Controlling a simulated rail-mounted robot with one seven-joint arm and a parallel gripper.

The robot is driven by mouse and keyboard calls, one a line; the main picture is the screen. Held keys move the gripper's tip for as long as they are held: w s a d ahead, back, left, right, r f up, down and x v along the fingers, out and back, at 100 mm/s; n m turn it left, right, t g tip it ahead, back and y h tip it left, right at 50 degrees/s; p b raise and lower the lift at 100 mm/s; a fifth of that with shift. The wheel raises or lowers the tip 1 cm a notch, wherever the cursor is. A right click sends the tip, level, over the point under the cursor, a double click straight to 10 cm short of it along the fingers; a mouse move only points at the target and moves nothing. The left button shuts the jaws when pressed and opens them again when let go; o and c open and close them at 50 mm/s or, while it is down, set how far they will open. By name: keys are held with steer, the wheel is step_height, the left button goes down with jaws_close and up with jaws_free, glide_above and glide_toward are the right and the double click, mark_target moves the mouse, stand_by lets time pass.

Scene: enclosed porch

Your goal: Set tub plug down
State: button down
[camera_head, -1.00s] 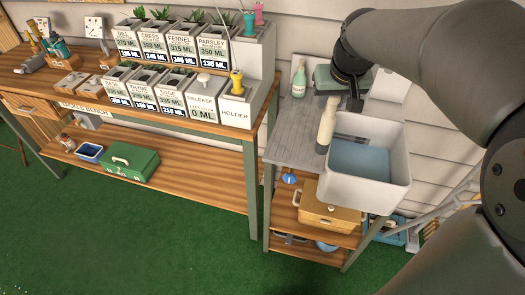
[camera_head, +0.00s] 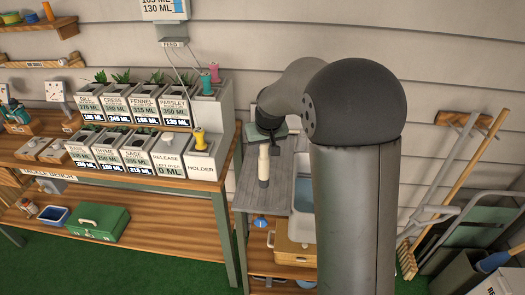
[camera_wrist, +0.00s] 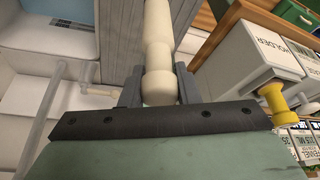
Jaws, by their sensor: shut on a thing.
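The tub plug, a long cream post with a dark lower end (camera_head: 264,164), stands upright at the grey side table, just left of the white tub (camera_head: 300,228). I cannot tell whether its lower end touches the table. My gripper is shut on the plug's rounded cream end; in the wrist view (camera_wrist: 158,88) a dark finger lies on each side of the plug (camera_wrist: 157,45). In the head view my arm hides most of the tub and part of the gripper. The tub's blue inside (camera_wrist: 80,14) shows at the wrist view's upper left.
The grey side table (camera_head: 245,190) has bare surface left of the plug. A planter rack (camera_head: 215,130) with a yellow spool (camera_head: 199,138) stands on the wooden bench to the left. A wooden case (camera_head: 293,250) is on the shelf below. A broom (camera_head: 450,190) leans at the right.

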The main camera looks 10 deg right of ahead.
mark_target(264, 165)
steer(key=shift+w+f, duration=0.35)
steer(key=shift+f, duration=0.1)
steer(key=shift+f+p, duration=0.35)
steer(key=shift+f, duration=1.15)
steer(key=shift+f+b, duration=0.25)
steer(key=shift+b, duration=0.05)
steer(key=c, duration=1.1)
jaws_free()
steer(key=shift+r, duration=0.1)
